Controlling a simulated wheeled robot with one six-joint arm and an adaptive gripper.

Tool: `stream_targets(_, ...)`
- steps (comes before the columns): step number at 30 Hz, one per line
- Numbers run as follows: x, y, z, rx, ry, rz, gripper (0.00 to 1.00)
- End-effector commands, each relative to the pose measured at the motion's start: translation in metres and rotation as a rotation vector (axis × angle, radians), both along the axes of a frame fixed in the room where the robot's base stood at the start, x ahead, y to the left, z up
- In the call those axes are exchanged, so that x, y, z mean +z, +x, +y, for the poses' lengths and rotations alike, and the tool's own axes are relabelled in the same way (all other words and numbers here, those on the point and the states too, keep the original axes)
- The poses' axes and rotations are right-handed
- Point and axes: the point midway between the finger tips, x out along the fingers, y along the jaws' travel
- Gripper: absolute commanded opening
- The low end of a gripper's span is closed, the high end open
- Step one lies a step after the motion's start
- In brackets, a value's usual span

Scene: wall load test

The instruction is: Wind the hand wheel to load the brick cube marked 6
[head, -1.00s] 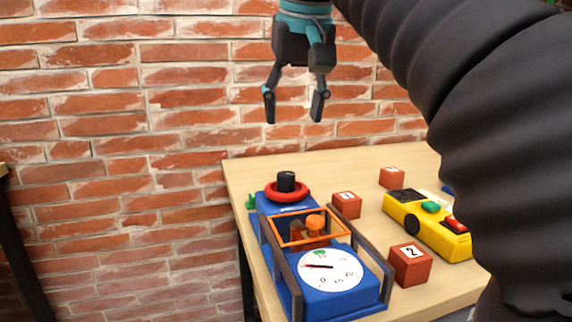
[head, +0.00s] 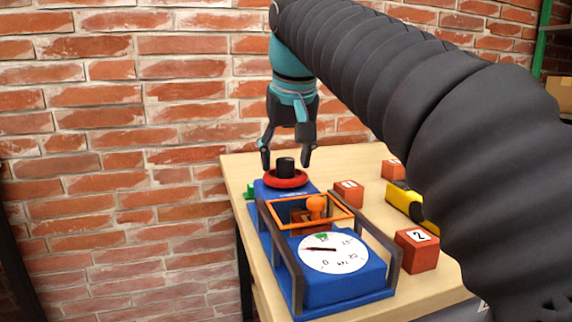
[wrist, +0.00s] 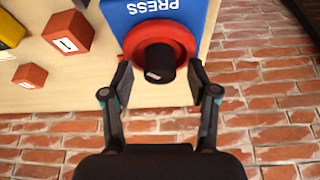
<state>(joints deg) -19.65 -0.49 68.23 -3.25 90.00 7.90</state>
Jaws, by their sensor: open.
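The blue press (head: 338,287) stands on the table, with "PRESS" on its top in the wrist view (wrist: 155,8). Its red hand wheel (head: 287,182) has an upright black knob (head: 285,165); wheel (wrist: 187,38) and knob (wrist: 160,60) also show in the wrist view. My gripper (head: 286,166) is open, its fingers pointing down on either side of the knob, with gaps at both sides. The white dial (head: 345,257) has a dark red needle and green mark.
A cube marked 2 (head: 416,251) stands right of the press, and a cube marked 1 (head: 348,192) nearer the wheel. Another cube (head: 392,168) stands farther back, near a yellow device (head: 402,202) partly hidden by my arm. A brick wall (head: 120,130) rises behind.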

Motion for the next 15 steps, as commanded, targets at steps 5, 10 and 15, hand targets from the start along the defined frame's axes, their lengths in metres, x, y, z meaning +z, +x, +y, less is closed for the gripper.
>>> stream_targets(5,-0.0057,0.0023,0.0004,0.0,0.0,0.0,0.59)
stream_targets(10,-0.0056,0.0024,0.0004,0.0,0.0,0.0,0.59)
stream_targets(15,-0.0055,0.0024,0.0004,0.0,0.0,0.0,0.29)
